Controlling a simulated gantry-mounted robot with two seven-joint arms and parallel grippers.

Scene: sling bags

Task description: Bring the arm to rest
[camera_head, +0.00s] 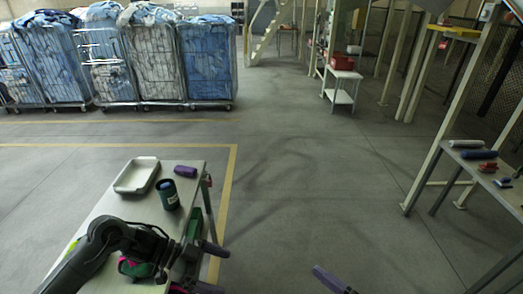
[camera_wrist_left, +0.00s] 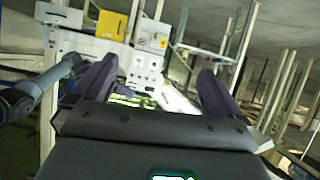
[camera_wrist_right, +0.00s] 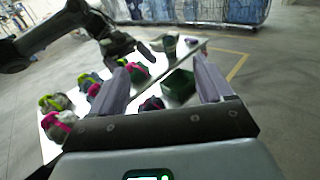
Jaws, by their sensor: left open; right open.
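My left arm (camera_head: 110,243) reaches in from the lower left over the table (camera_head: 103,205). Its gripper (camera_head: 209,268) is just past the table's right edge, jaws spread. In the left wrist view this gripper (camera_wrist_left: 155,85) has its two purple fingers wide apart with nothing between them. My right gripper shows in the head view only as one purple finger (camera_head: 332,280) at the bottom edge, over open floor. In the right wrist view the right gripper (camera_wrist_right: 163,85) is open and empty, facing the table. My left arm (camera_wrist_right: 65,25) also appears there, above the table.
The table holds a white tray (camera_head: 120,187), a purple roll (camera_head: 185,171), a dark cup (camera_head: 168,199) and a green bin (camera_wrist_right: 178,86). Several pink-and-green sling bags (camera_wrist_right: 58,125) lie on it. Laundry cages (camera_head: 150,65) stand behind; a shelf (camera_head: 480,170) stands right. The middle floor is clear.

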